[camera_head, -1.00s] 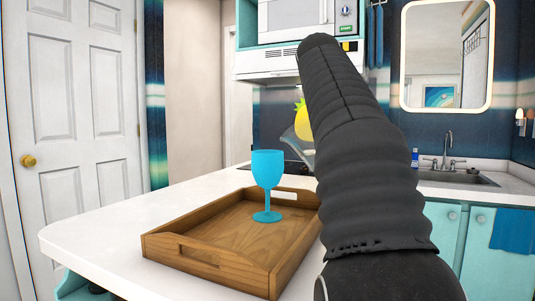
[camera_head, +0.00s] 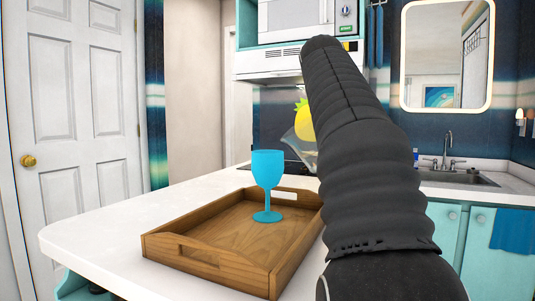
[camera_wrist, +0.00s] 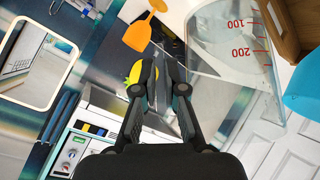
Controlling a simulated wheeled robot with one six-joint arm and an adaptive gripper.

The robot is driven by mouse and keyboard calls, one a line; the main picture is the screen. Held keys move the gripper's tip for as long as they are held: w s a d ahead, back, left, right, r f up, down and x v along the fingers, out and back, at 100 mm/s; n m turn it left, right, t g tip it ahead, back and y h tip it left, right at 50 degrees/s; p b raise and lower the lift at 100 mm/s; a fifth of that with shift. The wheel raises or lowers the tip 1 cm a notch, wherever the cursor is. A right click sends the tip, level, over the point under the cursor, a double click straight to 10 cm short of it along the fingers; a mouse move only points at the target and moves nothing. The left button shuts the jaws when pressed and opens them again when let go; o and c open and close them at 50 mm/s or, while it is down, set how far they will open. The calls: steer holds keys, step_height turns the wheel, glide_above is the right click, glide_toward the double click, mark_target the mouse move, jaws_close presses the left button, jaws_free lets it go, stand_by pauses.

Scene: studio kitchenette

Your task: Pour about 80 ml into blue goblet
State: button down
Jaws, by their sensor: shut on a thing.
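The blue goblet (camera_head: 267,168) stands upright and empty-handed of any grip on the wooden tray (camera_head: 165,245); its inside is not visible in the head view. In the wrist view the goblet (camera_wrist: 302,92) is cut off at the right edge. My gripper (camera_wrist: 160,65) is shut on a clear measuring jug (camera_wrist: 215,40), whose red marks read 100 and 200. The jug (camera_head: 304,150) is tilted, beyond and above the goblet's right side, partly hidden by my arm in the head view. I cannot make out any liquid or stream.
The tray lies on a white counter (camera_head: 95,235) with free room to its left. A sink (camera_head: 460,177) is at the right, and a microwave (camera_head: 295,18) hangs above. A yellow pineapple shape (camera_head: 304,122) shows behind the jug. An orange spatula (camera_wrist: 139,33) shows in the wrist view.

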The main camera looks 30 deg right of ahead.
steer(key=s+d+f+m+t+y+b, duration=0.1)
steer(key=d+f+m+y, duration=0.2)
steer(key=f, duration=0.6)
steer(key=shift+s+d+f+y, duration=0.15)
steer(key=shift+s+d+y, duration=0.1)
steer(key=shift+d+y, duration=1)
